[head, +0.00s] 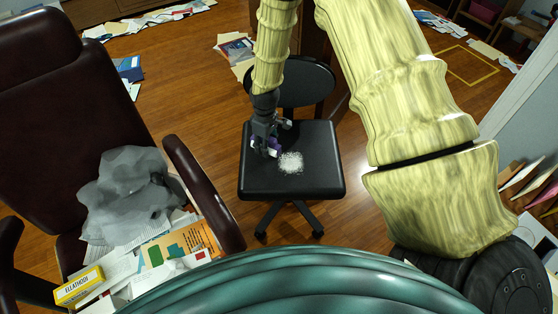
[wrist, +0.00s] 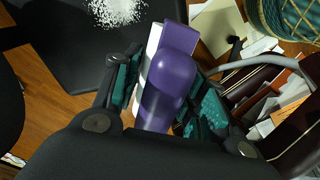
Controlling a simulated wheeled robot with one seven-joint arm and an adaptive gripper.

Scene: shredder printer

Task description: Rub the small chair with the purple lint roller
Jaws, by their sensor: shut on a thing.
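The small chair (head: 322,182) is black, with a square seat and a low backrest, in the middle of the head view. A patch of white fuzz (head: 290,162) lies on its seat. It also shows at the top of the wrist view (wrist: 115,12), on the black seat (wrist: 70,68). My gripper (head: 268,142) is over the left part of the seat, just left of the fuzz. In the wrist view its fingers are shut on the purple lint roller (wrist: 170,88), which has a white part along its left side. I cannot tell whether the roller touches the seat.
A large dark brown armchair (head: 45,95) at the left holds a grey crumpled bag (head: 130,190), papers and a yellow box (head: 80,286). Its armrest (head: 203,190) stands near the small chair. Papers lie on the wooden floor. Files (head: 530,180) stand at the right.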

